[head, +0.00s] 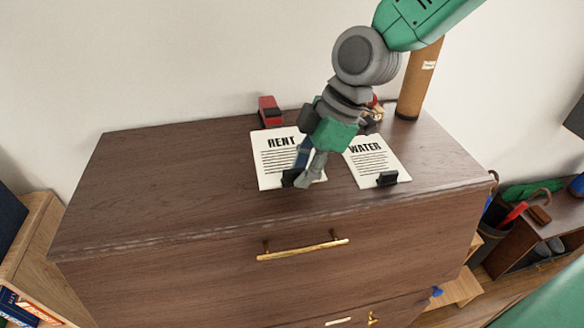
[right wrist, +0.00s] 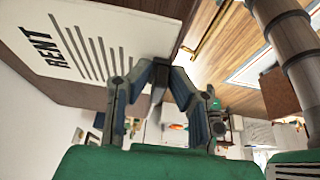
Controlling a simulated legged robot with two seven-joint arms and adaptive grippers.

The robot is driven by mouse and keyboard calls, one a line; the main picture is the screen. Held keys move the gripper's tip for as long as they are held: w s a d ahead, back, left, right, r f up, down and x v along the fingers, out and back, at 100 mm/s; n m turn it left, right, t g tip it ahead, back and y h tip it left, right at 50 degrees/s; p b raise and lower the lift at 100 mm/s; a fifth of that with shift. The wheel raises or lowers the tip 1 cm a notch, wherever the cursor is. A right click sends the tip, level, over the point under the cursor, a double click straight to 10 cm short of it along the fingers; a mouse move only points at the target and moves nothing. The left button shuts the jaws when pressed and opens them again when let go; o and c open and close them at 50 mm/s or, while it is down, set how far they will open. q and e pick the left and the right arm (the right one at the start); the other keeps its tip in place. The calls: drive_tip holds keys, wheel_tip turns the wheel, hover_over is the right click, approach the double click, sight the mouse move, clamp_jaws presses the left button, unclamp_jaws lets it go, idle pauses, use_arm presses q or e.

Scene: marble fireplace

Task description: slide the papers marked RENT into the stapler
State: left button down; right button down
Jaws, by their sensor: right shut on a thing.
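The white papers marked RENT (head: 270,158) lie on the dresser top, left of the papers marked WATER. They fill the upper left of the right wrist view (right wrist: 85,40). My right gripper (head: 301,180) reaches down over their front right part and covers some of them. It is shut on a dark clip or tab (right wrist: 158,75) at the papers' edge, which the fingers partly hide. A red and black stapler (head: 269,111) stands behind the RENT papers, near the wall and apart from them. My left gripper is not in view.
The WATER papers (head: 370,158) lie close on the right, with a black clip (head: 387,178) at their front edge. A brown cardboard tube (head: 416,82) stands at the back right. Small items behind my arm are partly hidden. The left of the wooden dresser top (head: 170,175) is clear.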

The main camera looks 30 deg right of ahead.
sight(288, 205)
drive_tip(key=shift+s+d+f, duration=0.1)
drive_tip(key=shift+d+f, duration=0.05)
drive_tip(key=shift+f, duration=0.3)
drive_tip(key=f+b, duration=0.4)
drive_tip(key=shift+w+a+f+b, duration=0.15)
drive_tip(key=shift+w+a+b, duration=0.1)
drive_tip(key=shift+a+b, duration=0.05)
drive_tip(key=shift+a+f+b, duration=0.15)
drive_tip(key=shift+f+b, duration=0.15)
drive_tip(key=shift+w+r, duration=0.1)
drive_tip(key=shift+w+p, duration=0.2)
drive_tip(key=shift+p, duration=0.15)
drive_tip(key=shift+w+d+f, duration=0.2)
drive_tip(key=shift+d, duration=0.1)
drive_tip(key=shift+s+d, duration=0.1)
drive_tip(key=shift+d, duration=0.2)
drive_tip(key=shift+a+r+p, duration=0.15)
drive_tip(key=shift+a+p, duration=0.2)
drive_tip(key=shift+a, duration=0.3)
